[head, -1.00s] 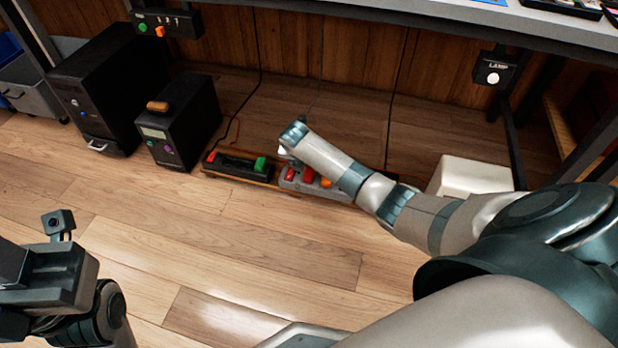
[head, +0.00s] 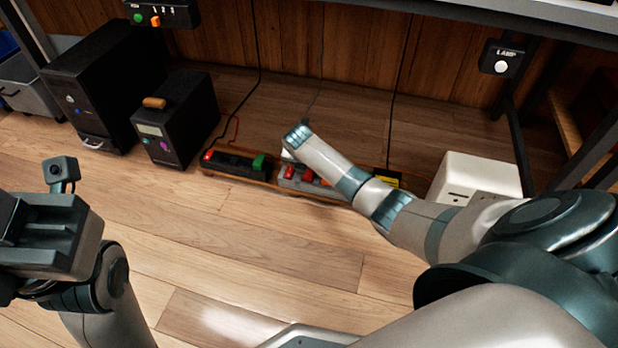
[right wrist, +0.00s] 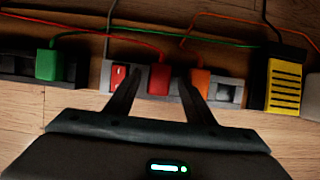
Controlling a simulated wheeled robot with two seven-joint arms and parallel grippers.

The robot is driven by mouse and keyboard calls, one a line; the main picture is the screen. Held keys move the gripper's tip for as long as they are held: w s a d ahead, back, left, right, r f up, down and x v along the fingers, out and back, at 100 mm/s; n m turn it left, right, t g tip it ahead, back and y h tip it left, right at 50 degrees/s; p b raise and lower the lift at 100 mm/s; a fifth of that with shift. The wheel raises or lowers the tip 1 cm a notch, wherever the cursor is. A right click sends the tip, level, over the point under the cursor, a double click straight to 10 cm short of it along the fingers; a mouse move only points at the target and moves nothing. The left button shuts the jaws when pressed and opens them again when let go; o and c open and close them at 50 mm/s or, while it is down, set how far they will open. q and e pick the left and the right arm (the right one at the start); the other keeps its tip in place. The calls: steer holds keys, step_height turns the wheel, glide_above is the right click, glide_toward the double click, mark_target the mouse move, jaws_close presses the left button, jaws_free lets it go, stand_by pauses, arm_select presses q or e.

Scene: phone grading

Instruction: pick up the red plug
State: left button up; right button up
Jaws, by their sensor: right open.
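The red plug (right wrist: 158,78) sits upright in a grey power strip (right wrist: 228,101) in the right wrist view. It stands between a red rocker switch (right wrist: 119,76) on its left and an orange plug (right wrist: 200,82) on its right. My right gripper (right wrist: 159,90) is open, with one finger on each side of the red plug; I cannot tell whether they touch it. In the head view my right arm reaches over the strip (head: 298,184) and hides part of it. My left gripper (head: 45,235) is at the lower left; its jaws are not clear.
A black strip (head: 232,166) with a green plug (right wrist: 49,64) lies to the left. A yellow adapter (right wrist: 284,82) and a white box (head: 478,177) are to the right. Two black cases (head: 105,90) (head: 178,122) stand at left. Cables run behind the plugs. The front floor is clear.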

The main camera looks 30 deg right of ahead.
stand_by(0.5)
jaws_close()
steer(key=shift+r, duration=0.15)
